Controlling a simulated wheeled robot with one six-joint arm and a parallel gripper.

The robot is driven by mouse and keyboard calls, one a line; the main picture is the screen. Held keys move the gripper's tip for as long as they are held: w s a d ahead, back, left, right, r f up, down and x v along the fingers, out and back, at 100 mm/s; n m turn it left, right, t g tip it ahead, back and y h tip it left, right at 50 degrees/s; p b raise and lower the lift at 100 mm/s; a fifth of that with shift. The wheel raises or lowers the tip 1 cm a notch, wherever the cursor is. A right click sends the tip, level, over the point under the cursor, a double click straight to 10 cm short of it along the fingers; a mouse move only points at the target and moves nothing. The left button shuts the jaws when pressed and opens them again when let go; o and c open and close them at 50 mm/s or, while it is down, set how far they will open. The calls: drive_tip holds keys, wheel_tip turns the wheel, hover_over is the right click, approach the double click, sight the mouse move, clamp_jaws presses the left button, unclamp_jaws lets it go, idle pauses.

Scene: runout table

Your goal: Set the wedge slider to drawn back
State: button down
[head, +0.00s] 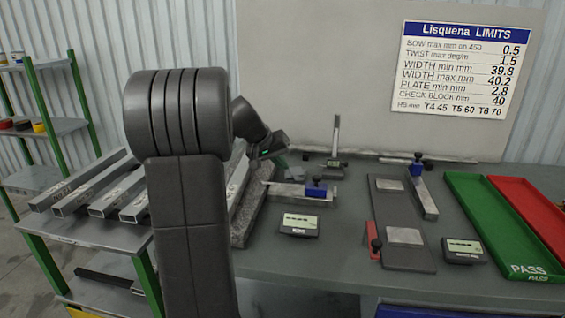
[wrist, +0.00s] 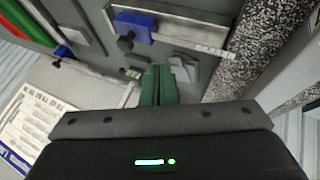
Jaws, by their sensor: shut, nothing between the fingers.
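My gripper (head: 282,163) reaches over the back of the grey table, its green fingers shut with nothing between them. The shut fingers (wrist: 160,84) also show in the wrist view. Beside the fingertips is a small light-grey wedge-shaped piece (wrist: 184,68), also visible in the head view (head: 295,173). It looks like the wedge slider, but its setting is hard to read. Whether the fingers touch it, I cannot tell. A blue block with a dark knob (head: 316,187) sits on a flat steel bar (head: 285,190) in front of the gripper.
A speckled stone block (head: 250,212) stands left of the bar. A small display (head: 299,223) lies in front. A dark plate (head: 402,257) with a red knobbed part (head: 375,240) lies right, before a green PASS tray (head: 495,220). A thin upright post (head: 336,135) stands behind.

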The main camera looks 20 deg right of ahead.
sight(313, 178)
drive_tip(key=d+f, duration=0.1)
drive_tip(key=d, duration=0.1)
drive_tip(key=d+f, duration=0.4)
drive_tip(key=shift+w+d+f+p, duration=0.15)
drive_tip(key=shift+w+d+p, duration=0.1)
drive_tip(key=shift+d+p, duration=0.15)
drive_tip(key=shift+s+d+f, duration=0.1)
drive_tip(key=shift+s+d, duration=0.05)
drive_tip(key=shift+d, duration=0.25)
drive_tip(key=shift+s+d, duration=0.3)
drive_tip(key=shift+d, duration=0.2)
drive_tip(key=shift+s+d, duration=0.3)
drive_tip(key=shift+d, duration=0.2)
drive_tip(key=shift+a+b, duration=0.1)
drive_tip(key=shift+b, duration=0.2)
